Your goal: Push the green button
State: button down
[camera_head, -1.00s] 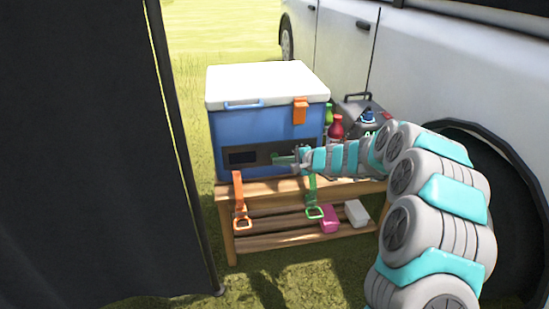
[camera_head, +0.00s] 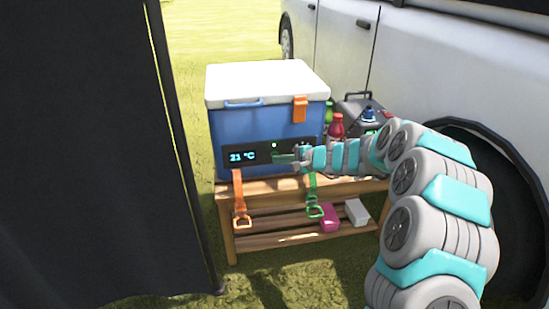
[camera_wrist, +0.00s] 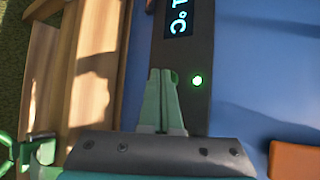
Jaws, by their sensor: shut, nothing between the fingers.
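The blue cooler (camera_head: 265,128) with a white lid has a dark control panel (camera_head: 232,146) along its front. Its display (camera_head: 243,156) is lit and reads 21 °C. A small round green light (camera_head: 274,145) glows on the panel; it also shows in the wrist view (camera_wrist: 197,80), right of my fingertips. My gripper (camera_head: 276,158) is shut and empty, with its green fingertips (camera_wrist: 161,73) at the panel. Contact is not clear.
The cooler stands on a slatted wooden bench (camera_head: 265,187). Orange (camera_head: 241,203) and green (camera_head: 312,195) straps hang in front. A red bottle (camera_head: 337,126) and a grey case (camera_head: 354,104) stand to the right. A white vehicle (camera_head: 460,75) and dark fabric (camera_head: 80,150) flank the area.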

jog(key=shift+s, duration=0.3)
jog(key=s+d+b, duration=0.1)
jog(key=s+b, duration=0.3)
jog(key=s, duration=0.1)
jog(key=shift+s+d, duration=0.4)
dwell(0.3)
